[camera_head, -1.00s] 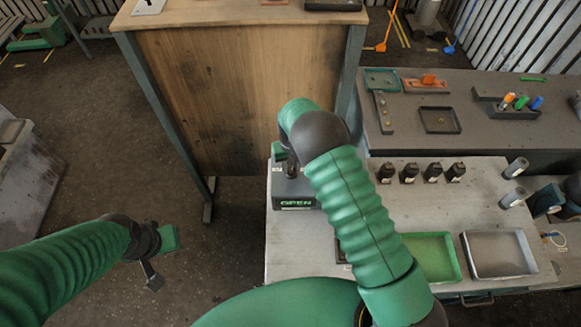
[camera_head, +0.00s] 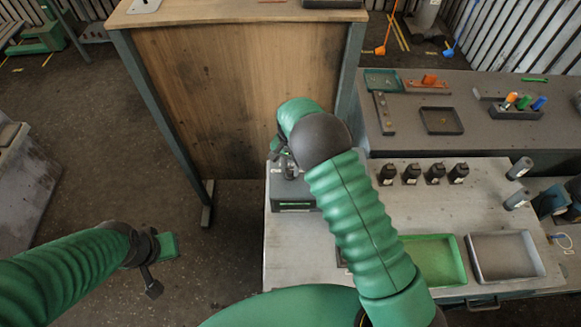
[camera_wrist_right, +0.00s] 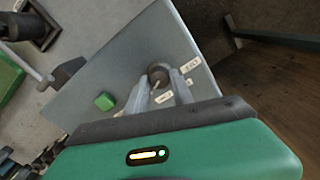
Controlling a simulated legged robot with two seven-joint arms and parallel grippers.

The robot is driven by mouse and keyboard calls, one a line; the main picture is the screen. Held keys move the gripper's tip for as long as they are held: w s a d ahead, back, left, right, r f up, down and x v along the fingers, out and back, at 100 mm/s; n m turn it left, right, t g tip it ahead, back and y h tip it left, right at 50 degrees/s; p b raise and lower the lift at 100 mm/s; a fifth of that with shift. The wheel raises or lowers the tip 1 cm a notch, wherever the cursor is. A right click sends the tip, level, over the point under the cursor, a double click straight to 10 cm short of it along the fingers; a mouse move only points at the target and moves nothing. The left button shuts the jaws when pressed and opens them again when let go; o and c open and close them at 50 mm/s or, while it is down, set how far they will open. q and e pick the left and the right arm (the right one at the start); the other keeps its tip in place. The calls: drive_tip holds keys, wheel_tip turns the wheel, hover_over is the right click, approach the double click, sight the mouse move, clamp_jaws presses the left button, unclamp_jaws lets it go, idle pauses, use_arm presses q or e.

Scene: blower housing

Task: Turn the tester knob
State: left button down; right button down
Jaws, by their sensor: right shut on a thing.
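The tester is a grey box on the near table; its front shows in the head view (camera_head: 293,207), with a dark green display strip and no readable text. In the right wrist view its grey top (camera_wrist_right: 125,68) carries a dark round knob (camera_wrist_right: 158,73), white labels and a green button (camera_wrist_right: 105,101). My right gripper (camera_wrist_right: 157,84) is shut on the knob, one finger on each side. In the head view my right gripper (camera_head: 287,163) is partly hidden by its own arm. My left gripper (camera_head: 160,265) hangs over the floor, away from the tester; its jaws are unclear.
Several dark bottles (camera_head: 411,174) stand right of the tester. A green tray (camera_head: 434,258) and a grey tray (camera_head: 504,257) lie at the table's front right. A wooden-panelled bench (camera_head: 235,95) stands behind, close to my right arm.

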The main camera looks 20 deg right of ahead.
sight(290, 170)
drive_tip(key=shift+a, duration=0.1)
idle(0.3)
drive_tip(key=c, duration=1.4)
unclamp_jaws()
drive_tip(key=shift+c, duration=0.2)
drive_tip(key=shift+o, duration=1.2)
drive_tip(key=shift+s+r, duration=0.1)
drive_tip(key=shift+o, duration=0.5)
drive_tip(key=shift+a, duration=0.1)
drive_tip(key=shift+r, duration=0.35)
wheel_tip(290, 170, up, 16)
drive_tip(key=b, duration=0.4)
